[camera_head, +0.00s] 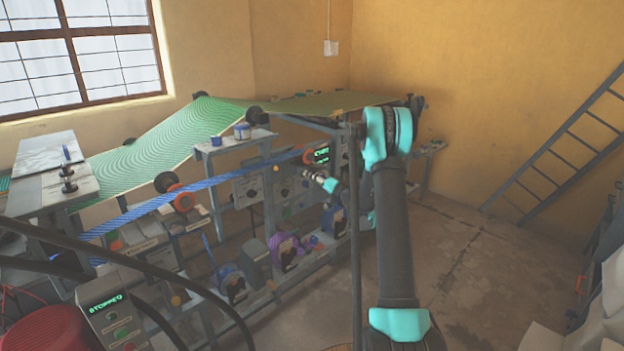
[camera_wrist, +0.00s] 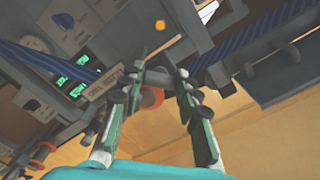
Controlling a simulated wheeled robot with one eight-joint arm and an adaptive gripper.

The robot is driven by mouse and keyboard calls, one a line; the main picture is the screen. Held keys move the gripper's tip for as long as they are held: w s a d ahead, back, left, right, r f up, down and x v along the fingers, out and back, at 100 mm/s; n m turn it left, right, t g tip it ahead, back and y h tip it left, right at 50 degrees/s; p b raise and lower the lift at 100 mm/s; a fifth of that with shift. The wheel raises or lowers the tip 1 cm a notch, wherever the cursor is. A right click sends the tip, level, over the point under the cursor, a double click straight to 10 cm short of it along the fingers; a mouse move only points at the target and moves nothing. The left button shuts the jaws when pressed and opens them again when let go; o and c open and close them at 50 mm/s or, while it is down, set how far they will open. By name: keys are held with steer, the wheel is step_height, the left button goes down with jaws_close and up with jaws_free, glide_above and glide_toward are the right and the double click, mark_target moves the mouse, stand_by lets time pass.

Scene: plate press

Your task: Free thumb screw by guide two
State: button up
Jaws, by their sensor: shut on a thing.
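My gripper (camera_head: 314,176) reaches in front of the press frame, just below the orange guide roller (camera_head: 308,157) on the blue web. In the wrist view its fingertips (camera_wrist: 160,76) are closed around a small dark part, which looks like the thumb screw. The fingers hide most of it, so its shape and how far it is turned cannot be told. The orange roller (camera_wrist: 152,97) shows between the fingers. A label plate (camera_wrist: 106,84) and a green lit display (camera_wrist: 78,75) are to the left of the fingertips.
The blue web (camera_head: 220,181) runs diagonally along the press. A green sheet (camera_head: 160,140) slopes over the top. A control box with a STOPPED display (camera_head: 104,302) stands at the front left. Dark cables cross the lower left.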

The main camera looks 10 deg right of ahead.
steer(key=shift+n, duration=1.1)
steer(key=shift+f, duration=0.1)
steer(key=o, duration=0.9)
steer(key=shift+c, duration=0.2)
steer(key=shift+d, duration=0.1)
steer(key=v, duration=1.2)
